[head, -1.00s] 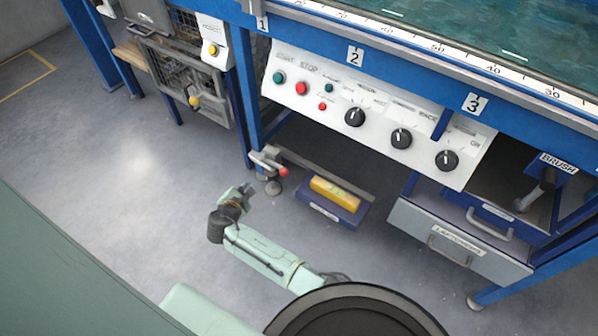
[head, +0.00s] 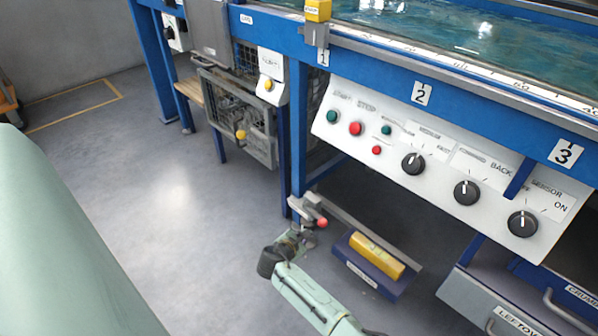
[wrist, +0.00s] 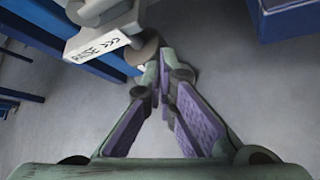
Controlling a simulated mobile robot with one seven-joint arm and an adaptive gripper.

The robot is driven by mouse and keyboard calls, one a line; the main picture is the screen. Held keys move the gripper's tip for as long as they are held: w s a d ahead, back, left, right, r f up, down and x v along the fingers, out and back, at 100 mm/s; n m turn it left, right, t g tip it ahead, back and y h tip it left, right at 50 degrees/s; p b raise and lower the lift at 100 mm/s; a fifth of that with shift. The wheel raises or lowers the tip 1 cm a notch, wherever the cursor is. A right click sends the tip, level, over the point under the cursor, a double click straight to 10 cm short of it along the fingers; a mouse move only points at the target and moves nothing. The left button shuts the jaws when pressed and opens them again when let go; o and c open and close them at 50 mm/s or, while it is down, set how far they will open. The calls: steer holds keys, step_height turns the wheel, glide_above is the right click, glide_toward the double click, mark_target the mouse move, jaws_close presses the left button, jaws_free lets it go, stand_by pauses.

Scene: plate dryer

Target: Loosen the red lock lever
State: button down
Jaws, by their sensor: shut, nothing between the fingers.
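The red lock lever shows as a red knob (head: 321,223) beside a grey bracket (head: 305,207) low on the blue front leg. My gripper (head: 303,234) is just below the knob in the head view, with its fingers shut and empty. I cannot tell whether it touches the lever. In the wrist view the purple-padded fingers of my gripper (wrist: 165,60) come together beside a grey part labelled "RAISE >>>" (wrist: 97,45). No red shows in the wrist view.
A blue pedal with a yellow bar (head: 376,256) lies right of my gripper. The blue leg (head: 299,140) stands behind the bracket. A white control panel (head: 440,165) with knobs hangs above. The floor to the left is clear.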

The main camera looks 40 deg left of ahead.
steer(key=r+p, duration=0.1)
steer(key=w+d+r, duration=0.1)
steer(key=r+p, duration=0.1)
steer(key=shift+w+d+p, duration=0.3)
steer(key=shift+w+d, duration=0.05)
steer(key=shift+d, duration=0.05)
steer(key=shift+r, duration=0.1)
steer(key=shift+r+p, duration=0.15)
steer(key=shift+p, duration=0.6)
